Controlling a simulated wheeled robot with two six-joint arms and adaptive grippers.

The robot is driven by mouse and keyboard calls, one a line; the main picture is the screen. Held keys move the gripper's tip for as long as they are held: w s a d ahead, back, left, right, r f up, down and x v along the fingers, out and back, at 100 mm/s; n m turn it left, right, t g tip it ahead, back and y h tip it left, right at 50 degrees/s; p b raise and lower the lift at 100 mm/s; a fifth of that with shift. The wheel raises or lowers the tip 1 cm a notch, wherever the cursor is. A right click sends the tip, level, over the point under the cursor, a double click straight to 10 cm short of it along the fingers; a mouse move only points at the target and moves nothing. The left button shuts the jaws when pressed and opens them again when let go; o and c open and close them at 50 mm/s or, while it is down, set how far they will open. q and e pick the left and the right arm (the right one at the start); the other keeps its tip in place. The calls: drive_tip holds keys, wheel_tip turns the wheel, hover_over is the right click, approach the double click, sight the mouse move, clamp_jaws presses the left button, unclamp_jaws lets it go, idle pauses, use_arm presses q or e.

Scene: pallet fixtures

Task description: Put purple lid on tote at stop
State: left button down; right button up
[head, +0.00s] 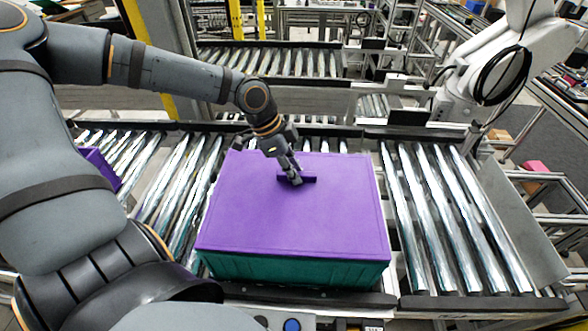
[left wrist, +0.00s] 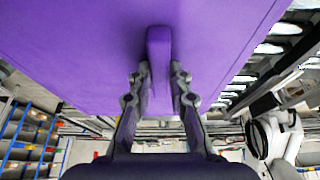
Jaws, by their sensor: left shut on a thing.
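The purple lid (head: 291,215) lies over the top of a teal tote (head: 295,271) on the roller conveyor in the head view. The tote's front wall shows below the lid's front edge. My left gripper (head: 293,178) is at the handle (head: 310,179) in the lid's middle. In the left wrist view, its two fingers (left wrist: 160,85) stand on either side of the purple handle (left wrist: 159,45), shut on it. The lid (left wrist: 75,40) fills the top of that view. Whether the lid is fully seated cannot be told. My right gripper is not in view.
Bare rollers (head: 455,215) lie to the right of the tote and more rollers to the left (head: 180,180). Another purple object (head: 101,166) sits on the left rollers. A white robot arm (head: 490,70) stands at the back right. A blue button (head: 292,325) is at the front.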

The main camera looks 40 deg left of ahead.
use_arm(q)
drive_tip(key=shift+f+b, duration=0.3)
drive_tip(key=shift+f, duration=0.15)
drive_tip(key=c, duration=1.2)
unclamp_jaws()
drive_tip(key=shift+o, duration=0.2)
wheel_tip(320, 180, up, 10)
